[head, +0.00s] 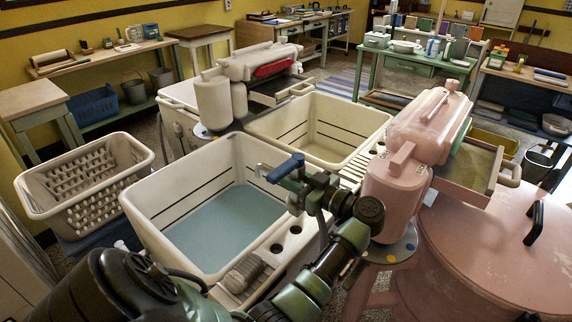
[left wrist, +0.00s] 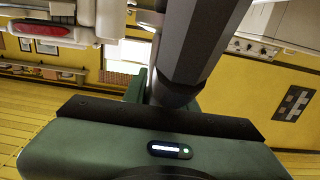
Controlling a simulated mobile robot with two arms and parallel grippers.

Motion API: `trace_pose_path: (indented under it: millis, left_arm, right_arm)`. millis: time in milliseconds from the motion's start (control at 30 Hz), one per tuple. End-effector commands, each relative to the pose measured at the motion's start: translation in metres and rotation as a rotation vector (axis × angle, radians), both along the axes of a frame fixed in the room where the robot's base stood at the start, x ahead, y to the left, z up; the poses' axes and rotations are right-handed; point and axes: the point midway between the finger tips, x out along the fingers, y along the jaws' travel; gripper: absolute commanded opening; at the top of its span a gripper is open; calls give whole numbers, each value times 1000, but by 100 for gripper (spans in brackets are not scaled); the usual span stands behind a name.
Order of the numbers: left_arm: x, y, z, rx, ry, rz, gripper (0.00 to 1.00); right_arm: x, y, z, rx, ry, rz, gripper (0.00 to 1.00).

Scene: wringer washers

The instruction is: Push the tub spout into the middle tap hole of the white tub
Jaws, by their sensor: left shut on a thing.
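The white tub (head: 140,205) has two basins, and the near one holds bluish water. Dark tap holes (head: 276,248) show in a row along its near right rim. The spout appears over the tub's right side, beyond the tap holes in the picture. Its lower end is partly hidden, and its height over the rim is unclear. In the left wrist view a dark grey shape fills the upper middle, and I cannot tell which part it is. My right gripper is out of view.
A ribbed grey block (head: 245,272) lies on the near rim beside the holes. A pink wringer (head: 425,130) and pink washer tub (head: 490,255) stand close on the right. A cream wringer (head: 255,70) stands behind. A white basket (head: 90,180) is at the left.

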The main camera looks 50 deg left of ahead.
Motion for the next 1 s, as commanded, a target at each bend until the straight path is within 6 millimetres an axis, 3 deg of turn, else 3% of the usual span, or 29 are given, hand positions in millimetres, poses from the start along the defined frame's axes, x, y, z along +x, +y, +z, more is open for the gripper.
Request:
trace_pose_path:
  millis: [1000]
  left_arm:
    - [0,0,-56,2,-1,-2,0]
  right_arm:
    - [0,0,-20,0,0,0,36]
